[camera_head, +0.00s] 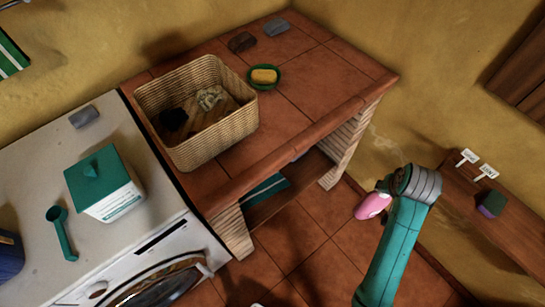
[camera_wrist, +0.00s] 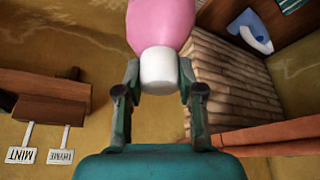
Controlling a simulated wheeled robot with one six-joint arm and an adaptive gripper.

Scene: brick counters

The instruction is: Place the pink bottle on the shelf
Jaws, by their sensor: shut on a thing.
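The pink bottle (camera_wrist: 160,22) has a white cap and fills the top middle of the wrist view. My gripper (camera_wrist: 159,75) is shut on the white cap (camera_wrist: 159,70), with one finger on each side. The wrist view shows this shelf (camera_wrist: 45,108) at left, with MINT and THYME signs. The bottle is apart from it.
The tiled counter (camera_head: 320,75) holds a wicker basket (camera_head: 240,122) and a soap dish (camera_head: 276,85). A lower board (camera_head: 300,188) lies beneath it. A washer (camera_head: 150,275) stands left.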

